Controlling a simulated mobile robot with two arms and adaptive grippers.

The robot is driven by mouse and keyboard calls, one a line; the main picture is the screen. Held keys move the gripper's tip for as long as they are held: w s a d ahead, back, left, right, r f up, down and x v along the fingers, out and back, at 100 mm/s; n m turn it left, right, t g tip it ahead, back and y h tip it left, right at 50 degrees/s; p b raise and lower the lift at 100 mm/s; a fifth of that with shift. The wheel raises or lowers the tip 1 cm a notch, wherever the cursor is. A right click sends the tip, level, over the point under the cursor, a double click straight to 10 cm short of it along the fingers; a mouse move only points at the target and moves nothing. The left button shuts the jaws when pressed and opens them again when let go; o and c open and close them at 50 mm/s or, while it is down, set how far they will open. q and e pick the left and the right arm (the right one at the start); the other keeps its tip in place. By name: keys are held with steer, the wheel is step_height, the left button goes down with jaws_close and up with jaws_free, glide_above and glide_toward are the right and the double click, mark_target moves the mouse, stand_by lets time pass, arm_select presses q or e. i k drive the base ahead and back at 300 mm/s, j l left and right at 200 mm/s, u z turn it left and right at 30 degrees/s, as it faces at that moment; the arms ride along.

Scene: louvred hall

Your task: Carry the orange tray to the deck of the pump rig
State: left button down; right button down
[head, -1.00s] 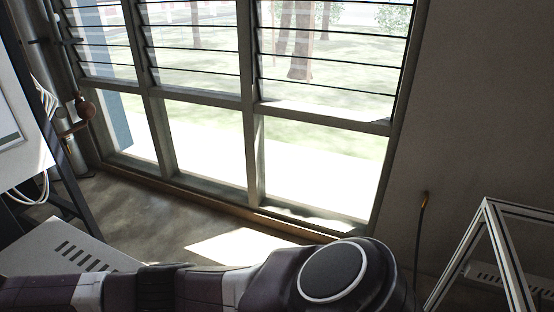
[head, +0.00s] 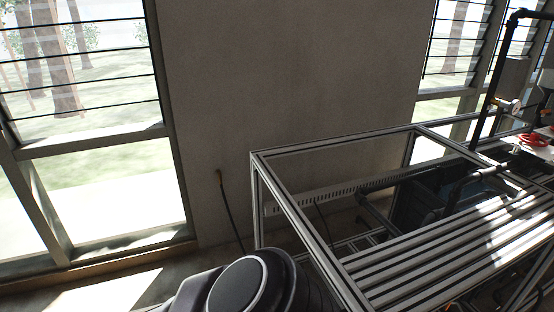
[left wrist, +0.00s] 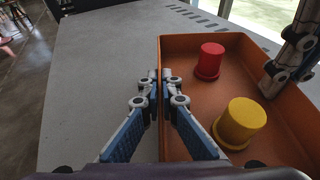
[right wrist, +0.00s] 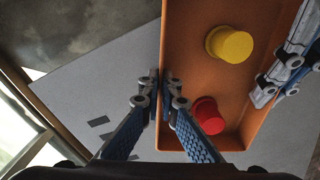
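The orange tray (left wrist: 225,42) holds a red cup-shaped piece (left wrist: 209,62) and a yellow one (left wrist: 240,123); the right wrist view shows the same tray (right wrist: 188,80). My left gripper (left wrist: 162,84) is closed with its fingers on either side of one tray wall. My right gripper (right wrist: 161,84) is closed on the opposite wall. The tray is over a grey slotted tabletop (left wrist: 95,85); I cannot tell whether it touches it. In the head view the pump rig (head: 262,165) has an aluminium frame and a deck of parallel bars (head: 440,250) at the right. Neither tray nor grippers show there.
Louvred windows (head: 85,65) are at the left. Dark pipes (head: 490,90) and a red coiled item (head: 533,139) are at the far right. The rig's upright posts and top rails surround its frame.

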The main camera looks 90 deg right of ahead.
mark_target(478, 233)
steer(key=k+j+z, duration=0.2)
steer(key=z, duration=0.2)
steer(key=k+j+z, duration=0.2)
steer(key=j+z, duration=0.2)
steer(key=k+j+z, duration=0.1)
steer(key=k+z, duration=0.15)
steer(key=z, duration=0.15)
